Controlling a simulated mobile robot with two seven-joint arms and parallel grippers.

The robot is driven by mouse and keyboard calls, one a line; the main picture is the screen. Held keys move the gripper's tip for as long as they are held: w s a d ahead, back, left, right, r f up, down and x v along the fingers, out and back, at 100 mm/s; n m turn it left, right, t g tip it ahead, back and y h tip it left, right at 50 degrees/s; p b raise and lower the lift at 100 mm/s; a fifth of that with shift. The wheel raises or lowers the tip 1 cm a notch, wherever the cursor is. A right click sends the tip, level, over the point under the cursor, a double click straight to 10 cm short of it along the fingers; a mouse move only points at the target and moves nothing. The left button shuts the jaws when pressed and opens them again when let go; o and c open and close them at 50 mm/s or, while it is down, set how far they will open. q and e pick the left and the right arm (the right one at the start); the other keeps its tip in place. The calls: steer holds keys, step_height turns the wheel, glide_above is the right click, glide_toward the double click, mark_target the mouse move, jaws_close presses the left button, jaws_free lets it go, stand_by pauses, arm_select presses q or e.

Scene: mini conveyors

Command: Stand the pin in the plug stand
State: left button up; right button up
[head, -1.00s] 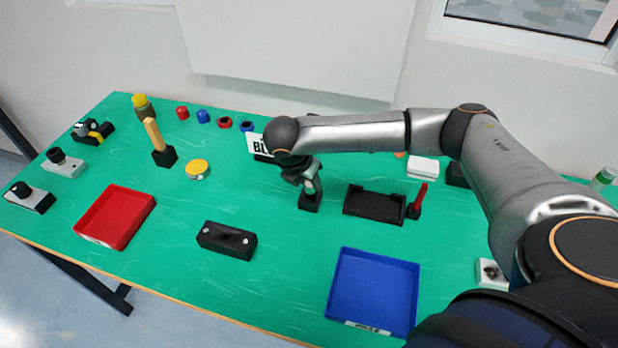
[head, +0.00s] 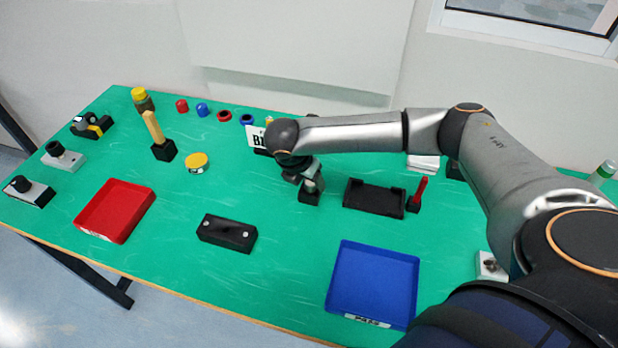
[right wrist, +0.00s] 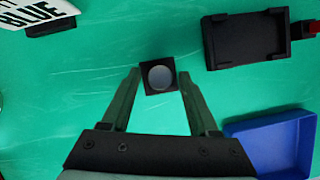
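A small square black block (right wrist: 147,80) has a round grey top, likely the pin (right wrist: 160,76), at its centre in the right wrist view. In the head view this black block (head: 309,196) stands just below my right gripper (head: 311,181). In the right wrist view my right gripper (right wrist: 160,78) is open, its two fingers to either side of the pin and apart from it. A low black block (head: 226,234) with two light round spots lies at the front middle; I cannot tell whether it is the plug stand. My left gripper is out of view.
A black tray (head: 374,197) and a red upright piece (head: 419,190) stand right of the gripper. A blue tray (head: 373,283) is in front, a red tray (head: 115,210) at left. A sign (head: 256,138) stands behind. Green table between is clear.

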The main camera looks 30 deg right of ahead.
steer(key=shift+o, duration=0.6)
steer(key=v, duration=1.2)
steer(key=shift+r, duration=0.3)
steer(key=shift+s+f, duration=0.1)
steer(key=shift+s, duration=0.1)
